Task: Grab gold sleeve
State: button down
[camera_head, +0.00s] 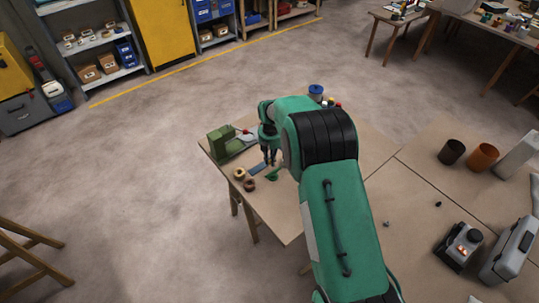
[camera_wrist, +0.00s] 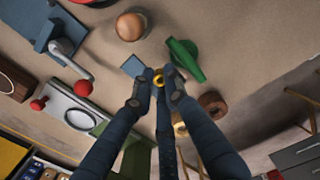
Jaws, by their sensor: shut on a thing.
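My gripper (camera_wrist: 158,85) is shut on the small gold sleeve (camera_wrist: 158,77), which shows as a yellow ring between the fingertips in the wrist view. In the head view my gripper (camera_head: 269,158) points down over the left part of the workbench; the sleeve is too small or hidden to make out there. Whether the sleeve touches the bench or hangs above it, I cannot tell.
Around my gripper lie a green piece (camera_wrist: 184,60), a small blue plate (camera_wrist: 132,66), a brown ring (camera_wrist: 213,103) and a round brown object (camera_wrist: 131,25). A green machine (camera_head: 221,140) stands left on the bench (camera_head: 283,205). Cups (camera_head: 482,156) stand far right.

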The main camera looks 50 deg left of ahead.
jog(key=s+d, duration=0.2)
jog(key=d, duration=0.1)
jog(key=s+d, duration=0.1)
jog(key=d, duration=0.2)
jog(key=s+d+r, duration=0.1)
jog(key=s+d, duration=0.1)
jog(key=d, duration=0.2)
jog(key=shift+s+p, duration=0.3)
